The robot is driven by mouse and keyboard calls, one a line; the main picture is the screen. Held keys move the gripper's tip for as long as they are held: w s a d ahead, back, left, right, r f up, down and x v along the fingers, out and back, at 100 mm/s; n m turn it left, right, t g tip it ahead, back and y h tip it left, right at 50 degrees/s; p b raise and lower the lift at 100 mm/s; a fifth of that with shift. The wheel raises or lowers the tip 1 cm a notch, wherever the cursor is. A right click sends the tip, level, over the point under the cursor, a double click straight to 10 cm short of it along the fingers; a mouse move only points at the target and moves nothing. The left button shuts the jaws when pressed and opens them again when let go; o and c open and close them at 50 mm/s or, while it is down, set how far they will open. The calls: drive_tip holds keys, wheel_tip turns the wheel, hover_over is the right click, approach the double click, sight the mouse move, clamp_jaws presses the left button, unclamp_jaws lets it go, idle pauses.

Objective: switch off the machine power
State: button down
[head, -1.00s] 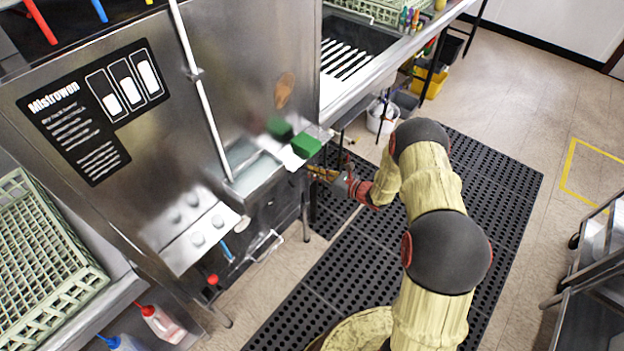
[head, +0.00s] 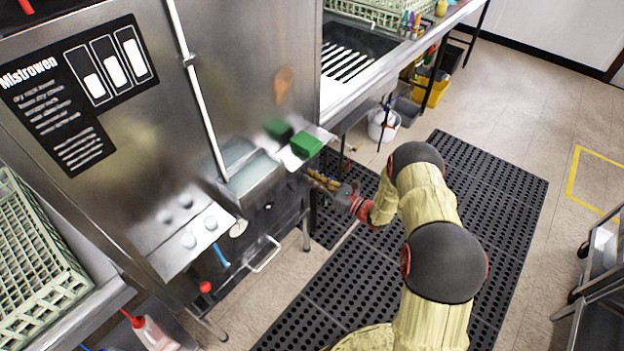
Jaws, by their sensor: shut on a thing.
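The steel machine (head: 140,130) fills the left, with a black "Mistrowen" label panel on its face. A sloped panel with pale round knobs (head: 190,240) sits at its lower front, and a round pale dial (head: 238,228) is beside it. My gripper (head: 312,178) is low at the machine's right front corner, below the ledge that holds a green block (head: 306,145). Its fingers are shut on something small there. The fingers and the ledge hide it, and I cannot make out whether it is the power switch.
A steel counter with a sink (head: 352,57) adjoins the machine. A white bucket (head: 384,124) and a yellow tub (head: 433,92) stand below it. A green rack (head: 35,265) is at left. Black mats (head: 490,180) cover the floor. A steel cart (head: 600,265) stands at right.

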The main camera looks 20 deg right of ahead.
drive_tip(key=c, duration=1.9)
unclamp_jaws()
drive_tip(key=v, duration=1.2)
